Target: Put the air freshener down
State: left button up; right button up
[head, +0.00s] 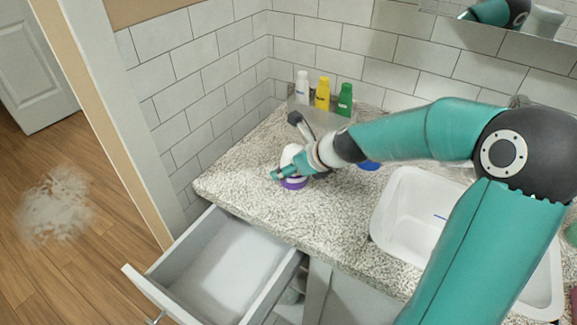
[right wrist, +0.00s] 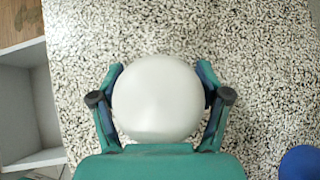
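The air freshener is white with a purple base (head: 293,183), low over the speckled counter near its front left part. I cannot tell whether its base touches the counter. My right gripper (head: 284,172) reaches it from the right and hides part of it. In the right wrist view its rounded white top (right wrist: 157,98) fills the space between the fingers of my right gripper (right wrist: 160,72), which appear to press on both sides. My left gripper is not in view.
A white bottle (head: 302,86), a yellow bottle (head: 322,94) and a green bottle (head: 344,99) stand at the back wall. A blue item (head: 369,165) is partly behind my arm. A white sink (head: 382,222) lies right. An open drawer (head: 222,270) is below the counter. Counter (head: 240,180) is clear left.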

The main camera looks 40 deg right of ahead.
jog(key=shift+o, duration=1.3)
jog(key=shift+r, duration=0.2)
jog(key=p+v, duration=0.4)
jog(key=v, duration=0.8)
